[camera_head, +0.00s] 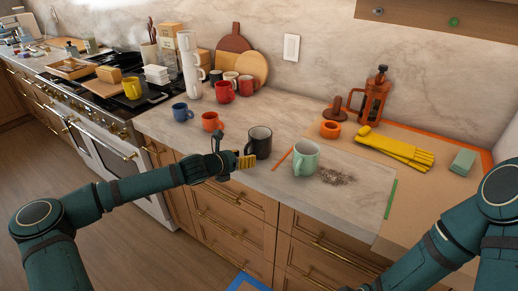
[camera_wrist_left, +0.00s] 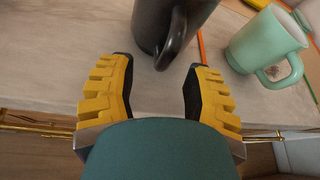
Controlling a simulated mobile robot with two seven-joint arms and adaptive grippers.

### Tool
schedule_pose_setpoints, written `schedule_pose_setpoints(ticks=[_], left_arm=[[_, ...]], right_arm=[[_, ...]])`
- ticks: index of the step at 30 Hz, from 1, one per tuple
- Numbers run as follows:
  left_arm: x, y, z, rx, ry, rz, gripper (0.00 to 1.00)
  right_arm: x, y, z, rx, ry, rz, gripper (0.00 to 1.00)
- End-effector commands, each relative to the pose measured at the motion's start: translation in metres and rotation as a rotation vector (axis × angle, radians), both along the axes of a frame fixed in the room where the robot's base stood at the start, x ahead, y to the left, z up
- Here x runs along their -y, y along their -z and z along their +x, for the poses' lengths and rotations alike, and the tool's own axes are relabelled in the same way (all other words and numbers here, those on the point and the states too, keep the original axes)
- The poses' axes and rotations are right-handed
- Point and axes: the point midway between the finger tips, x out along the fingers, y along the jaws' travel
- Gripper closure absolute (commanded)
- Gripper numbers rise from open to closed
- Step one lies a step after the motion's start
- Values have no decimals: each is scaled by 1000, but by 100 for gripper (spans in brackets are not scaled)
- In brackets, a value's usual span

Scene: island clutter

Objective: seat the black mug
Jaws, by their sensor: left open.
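The black mug (camera_head: 260,142) stands upright on the marble counter, close to its front edge. In the left wrist view the black mug (camera_wrist_left: 172,22) is at the top centre, cut off by the frame, with its handle pointing toward me. My left gripper (camera_head: 245,161) is beside the mug on its left. In the left wrist view its yellow fingers (camera_wrist_left: 157,90) are spread apart, with the mug's handle just ahead of the gap and nothing held. My right arm (camera_head: 450,235) shows at the lower right, but its gripper is out of view.
A mint mug (camera_head: 306,158) stands right of the black mug, beside a patch of brown grounds (camera_head: 336,177). An orange mug (camera_head: 211,122) and a blue mug (camera_head: 181,112) stand behind left. Yellow gloves (camera_head: 394,149) and an orange French press (camera_head: 374,98) are at the right.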

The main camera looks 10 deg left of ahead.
Motion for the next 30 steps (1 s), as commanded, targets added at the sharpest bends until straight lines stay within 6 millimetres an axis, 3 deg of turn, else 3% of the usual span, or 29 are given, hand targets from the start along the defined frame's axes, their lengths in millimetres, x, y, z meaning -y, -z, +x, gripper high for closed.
schedule_pose_setpoints(ticks=[6, 15, 19, 20, 30], left_arm=[[12, 8, 22, 0, 2, -1, 50], [12, 9, 24, 0, 1, 1, 51], [12, 9, 24, 0, 1, 1, 97], [12, 9, 24, 0, 1, 1, 100], [13, 8, 24, 1, 3, 1, 100]], right_arm=[[0, 5, 1, 3, 1, 0, 53], [0, 5, 1, 3, 1, 0, 53], [0, 5, 1, 3, 1, 0, 53], [0, 5, 1, 3, 1, 0, 53], [0, 5, 1, 3, 1, 0, 53]])
